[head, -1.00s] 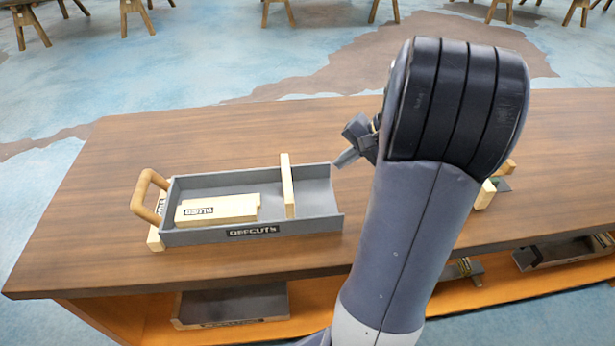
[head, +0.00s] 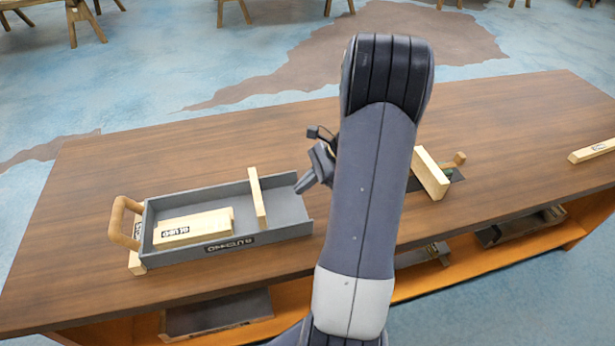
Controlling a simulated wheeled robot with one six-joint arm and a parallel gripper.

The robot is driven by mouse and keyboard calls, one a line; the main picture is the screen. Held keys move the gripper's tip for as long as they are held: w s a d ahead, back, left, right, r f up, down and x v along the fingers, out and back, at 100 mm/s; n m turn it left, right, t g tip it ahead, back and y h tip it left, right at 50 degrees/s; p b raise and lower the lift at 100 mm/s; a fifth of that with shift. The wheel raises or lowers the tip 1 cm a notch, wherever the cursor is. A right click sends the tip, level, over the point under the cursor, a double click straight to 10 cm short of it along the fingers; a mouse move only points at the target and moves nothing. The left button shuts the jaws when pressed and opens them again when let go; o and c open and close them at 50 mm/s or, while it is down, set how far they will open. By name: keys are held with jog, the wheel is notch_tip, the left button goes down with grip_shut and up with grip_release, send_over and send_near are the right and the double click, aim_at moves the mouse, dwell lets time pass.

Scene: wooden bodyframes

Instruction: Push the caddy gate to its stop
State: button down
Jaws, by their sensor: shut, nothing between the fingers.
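A grey caddy (head: 205,250) marked "OFFCUTS" sits on the left part of the wooden bench, with a wooden loop handle (head: 121,220) at its left end. The gate, a thin pale wooden slat (head: 257,197), stands upright across the caddy, right of its middle. A pale labelled block (head: 192,229) lies in the caddy left of the gate. My gripper (head: 302,188) is shut and empty, at the caddy's open right end, to the right of the gate. A gap shows between fingertips and gate. My arm hides part of the gripper.
The wooden bench top (head: 210,150) is clear behind the caddy. A pale block (head: 429,173) stands right of my arm, and another wooden piece (head: 591,151) lies at the far right. Dark trays sit on the shelf below.

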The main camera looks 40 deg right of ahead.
aim_at(258, 203)
jog(key=x, duration=0.5)
jog(key=shift+w+a+f, duration=0.1)
jog(key=shift+a+f, duration=0.05)
jog(key=shift+a, duration=0.2)
jog(key=shift+w+a+p, duration=0.2)
jog(key=shift+a+p, duration=0.05)
jog(key=shift+a, duration=0.3)
jog(key=shift+w+a+p, duration=0.2)
jog(key=shift+w+a, duration=0.05)
jog(key=shift+a, duration=0.25)
jog(key=shift+w+a, duration=0.2)
jog(key=shift+a, duration=0.35)
jog(key=shift+w+a, duration=0.2)
jog(key=shift+a, duration=0.2)
jog(key=shift+a+r, duration=0.2)
jog(key=shift+a, duration=0.1)
